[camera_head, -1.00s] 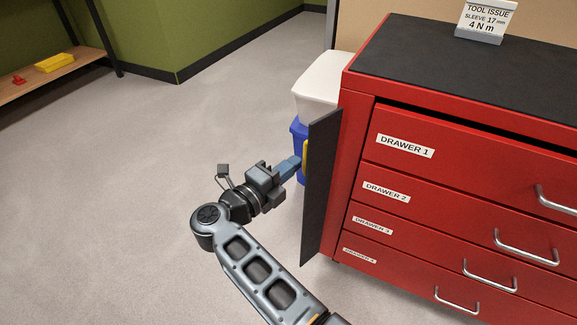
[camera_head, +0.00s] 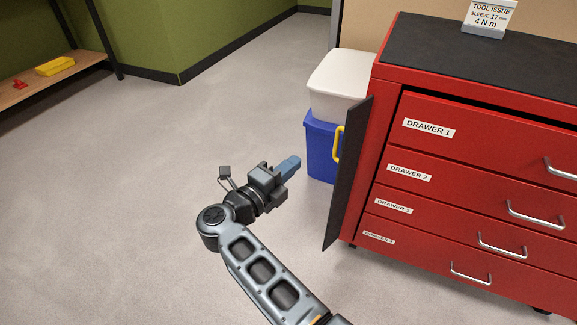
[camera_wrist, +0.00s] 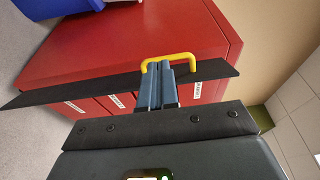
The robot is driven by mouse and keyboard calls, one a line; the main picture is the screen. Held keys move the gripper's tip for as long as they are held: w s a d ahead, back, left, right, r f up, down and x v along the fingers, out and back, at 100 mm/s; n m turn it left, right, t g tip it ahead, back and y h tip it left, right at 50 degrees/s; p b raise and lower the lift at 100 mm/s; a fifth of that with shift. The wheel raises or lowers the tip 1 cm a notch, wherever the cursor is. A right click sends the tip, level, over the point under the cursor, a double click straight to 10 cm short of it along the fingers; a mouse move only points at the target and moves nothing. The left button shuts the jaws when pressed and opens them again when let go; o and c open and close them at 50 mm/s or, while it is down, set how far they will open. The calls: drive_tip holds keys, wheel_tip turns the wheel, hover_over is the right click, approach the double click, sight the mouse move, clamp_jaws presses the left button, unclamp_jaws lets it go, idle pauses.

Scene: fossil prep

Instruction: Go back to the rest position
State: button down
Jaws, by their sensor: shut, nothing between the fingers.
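My gripper (camera_head: 290,165) is in the middle of the head view, its blue-grey fingers shut with nothing between them. It points right, toward the black panel on the left side of the red cabinet, with a gap of floor between them. The fingers (camera_wrist: 157,88) also show in the wrist view, in front of the panel and below its yellow handle in the picture. No marker for a rest position shows.
The red drawer cabinet (camera_head: 384,62) fills the right side. Its black side panel (camera_head: 348,180) carries a yellow handle (camera_head: 337,146). A blue bin (camera_head: 320,150) and white box (camera_head: 338,80) stand behind. A wooden shelf (camera_head: 40,85) is far left. Floor on the left is clear.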

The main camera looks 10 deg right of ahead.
drive_tip(key=s+d+f+n+t+y, duration=0.15)
drive_tip(key=s+d+n+t, duration=0.3)
drive_tip(key=s, duration=0.45)
drive_tip(key=s+d+f+n+t+y, duration=0.1)
drive_tip(key=s+d+n+t+y, duration=0.35)
drive_tip(key=s, duration=0.45)
drive_tip(key=s+r+n+g+y, duration=0.2)
drive_tip(key=s+r+n+y, duration=0.2)
drive_tip(key=s+n, duration=0.75)
drive_tip(key=s+r+n+g+y, duration=0.2)
drive_tip(key=s+r+n+y, duration=0.35)
drive_tip(key=s, duration=1.15)
wheel_tip(320, 180, up, 22)
drive_tip(key=s+n+g+h+p, duration=0.1)
drive_tip(key=s+n+p, duration=0.1)
drive_tip(key=p, duration=2)
drive_tip(key=shift+d+r+n, duration=0.15)
drive_tip(key=shift+d+n, duration=0.1)
drive_tip(key=shift+n, duration=0.05)
